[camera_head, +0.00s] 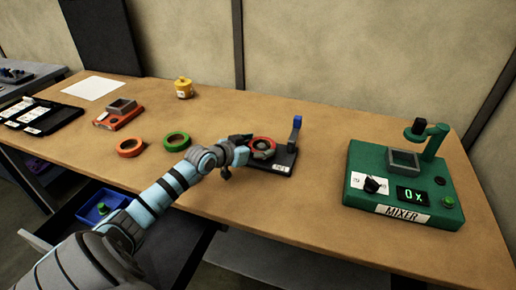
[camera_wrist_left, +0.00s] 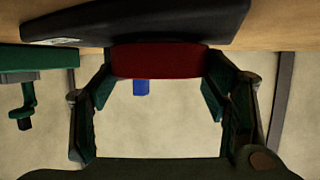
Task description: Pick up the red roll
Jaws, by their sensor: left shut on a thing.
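The red roll (camera_head: 263,146) is at the black stand (camera_head: 284,163) near the middle of the table. My left gripper (camera_head: 247,148) reaches it from the left and is shut on it. In the left wrist view the red roll (camera_wrist_left: 158,61) shows as a dark red band between the two fingers of my left gripper (camera_wrist_left: 160,76). The stand's dark base (camera_wrist_left: 140,20) fills the top of that view. I cannot tell whether the roll touches the stand. My right gripper is in neither view.
A blue-tipped post (camera_head: 296,128) rises behind the roll. A green roll (camera_head: 177,140) and an orange roll (camera_head: 129,147) lie to the left. A green mixer (camera_head: 360,210) stands right. A yellow container (camera_head: 184,88) and a red device (camera_head: 119,117) stand farther back.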

